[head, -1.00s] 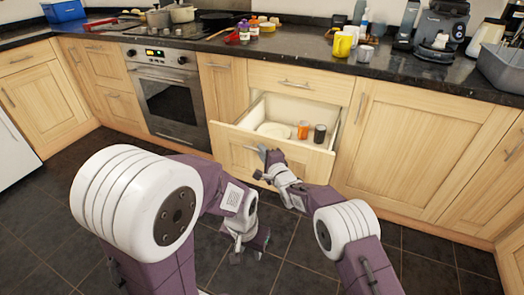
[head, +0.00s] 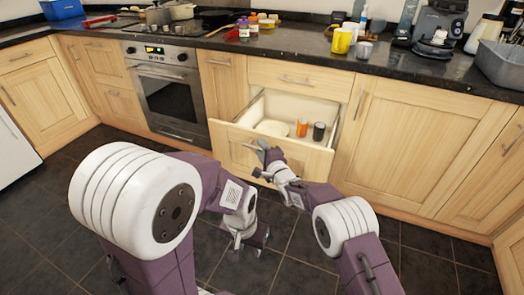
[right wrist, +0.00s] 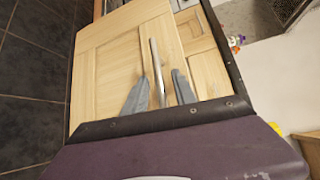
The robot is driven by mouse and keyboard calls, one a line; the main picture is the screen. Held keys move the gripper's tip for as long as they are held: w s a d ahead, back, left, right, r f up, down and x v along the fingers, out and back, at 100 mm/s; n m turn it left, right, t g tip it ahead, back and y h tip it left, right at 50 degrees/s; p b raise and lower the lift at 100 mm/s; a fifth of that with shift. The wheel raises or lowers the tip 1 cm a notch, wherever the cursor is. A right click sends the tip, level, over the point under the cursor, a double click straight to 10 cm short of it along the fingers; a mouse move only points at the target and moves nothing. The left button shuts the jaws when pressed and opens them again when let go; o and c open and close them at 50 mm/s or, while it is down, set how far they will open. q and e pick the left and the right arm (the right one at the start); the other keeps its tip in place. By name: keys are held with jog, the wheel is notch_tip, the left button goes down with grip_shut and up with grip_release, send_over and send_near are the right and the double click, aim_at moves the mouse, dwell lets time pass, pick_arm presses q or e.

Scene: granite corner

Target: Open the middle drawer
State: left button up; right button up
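The middle drawer (head: 290,155) is pulled open below a closed shallow drawer. A white plate (head: 273,128), an orange cup (head: 302,127) and a dark cup (head: 319,131) are inside. My right gripper (head: 262,158) is at the drawer's front panel. In the right wrist view its two grey fingers (right wrist: 158,90) are spread on either side of the metal bar handle (right wrist: 155,65), with gaps to it. My left gripper (head: 248,246) hangs low over the floor, away from the drawer, with its fingers apart and nothing between them.
An oven (head: 168,95) stands left of the drawer, and a closed cabinet door (head: 412,150) is to its right. The dark countertop (head: 300,60) above holds mugs, jars, pans and appliances. The tiled floor (head: 320,255) before the cabinets is clear.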

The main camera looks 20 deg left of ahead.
jog(key=p+v, duration=0.1)
jog(key=v, duration=0.8)
jog(key=shift+d, duration=0.1)
